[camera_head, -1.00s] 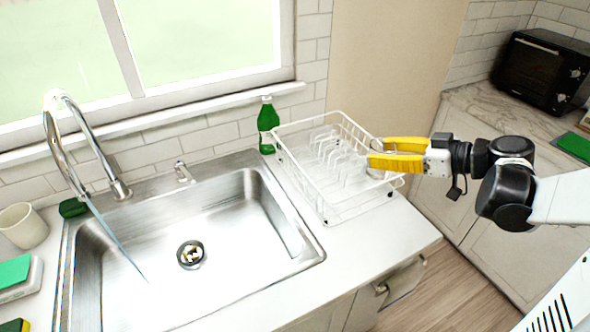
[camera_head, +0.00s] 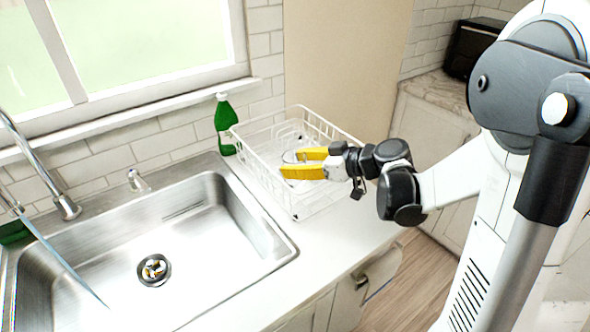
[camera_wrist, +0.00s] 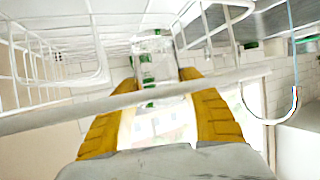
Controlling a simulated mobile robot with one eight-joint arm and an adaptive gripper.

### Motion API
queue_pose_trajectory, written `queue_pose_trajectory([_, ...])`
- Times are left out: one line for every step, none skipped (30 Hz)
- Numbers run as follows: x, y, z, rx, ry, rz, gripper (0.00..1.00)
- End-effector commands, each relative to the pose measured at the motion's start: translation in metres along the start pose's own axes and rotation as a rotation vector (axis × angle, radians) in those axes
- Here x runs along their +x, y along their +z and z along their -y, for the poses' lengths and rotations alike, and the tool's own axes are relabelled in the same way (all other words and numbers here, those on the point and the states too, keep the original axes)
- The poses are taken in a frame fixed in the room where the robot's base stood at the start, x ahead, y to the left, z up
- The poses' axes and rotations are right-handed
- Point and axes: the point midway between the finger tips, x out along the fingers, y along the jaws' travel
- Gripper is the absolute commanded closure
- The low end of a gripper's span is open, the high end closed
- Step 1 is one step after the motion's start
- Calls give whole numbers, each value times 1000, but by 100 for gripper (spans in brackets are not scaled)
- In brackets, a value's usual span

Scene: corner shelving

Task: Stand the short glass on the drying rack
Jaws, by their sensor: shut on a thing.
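My gripper (camera_head: 289,164) has yellow fingers and reaches in from the right over the white wire drying rack (camera_head: 262,182). It is shut on the short glass (camera_head: 288,156), which is clear and shows only faintly at the fingertips. In the wrist view the glass (camera_wrist: 154,62) sits between the fingertips of my gripper (camera_wrist: 160,82). White rack wires (camera_wrist: 90,75) show around it, and a pale bar crosses in front of the fingers. I cannot tell whether the glass touches the rack.
A green bottle (camera_head: 226,124) stands behind the rack's left corner. The steel sink (camera_head: 190,240) with its faucet (camera_head: 60,200) lies to the left. The counter in front of the rack (camera_head: 318,240) is clear. A black oven (camera_head: 470,46) stands at the back right.

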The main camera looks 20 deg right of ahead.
Motion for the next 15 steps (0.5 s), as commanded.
queue_pose_trajectory([2, 5, 0, 0, 0, -1, 90])
queue_pose_trajectory([2, 5, 0, 0, 0, -1, 90])
queue_pose_trajectory([2, 4, 0, 0, 0, -1, 90])
queue_pose_trajectory([2, 4, 0, 0, 0, -1, 90])
queue_pose_trajectory([1, 3, 0, 0, 0, -1, 90])
queue_pose_trajectory([1, 3, 0, 0, 0, -1, 90])
queue_pose_trajectory([1, 3, 0, 0, 0, -1, 90])
queue_pose_trajectory([1, 4, 0, 0, 0, -1, 90])
queue_pose_trajectory([2, 5, 0, 0, 0, -1, 90])
queue_pose_trajectory([2, 6, 0, 0, 0, -1, 90])
queue_pose_trajectory([3, 7, 0, 0, 0, -1, 90])
queue_pose_trajectory([3, 8, 0, 0, 0, -1, 90])
queue_pose_trajectory([4, 9, 0, 0, 0, -1, 90])
queue_pose_trajectory([4, 10, 0, 0, 0, -1, 90])
queue_pose_trajectory([4, 11, 0, 0, 0, -1, 90])
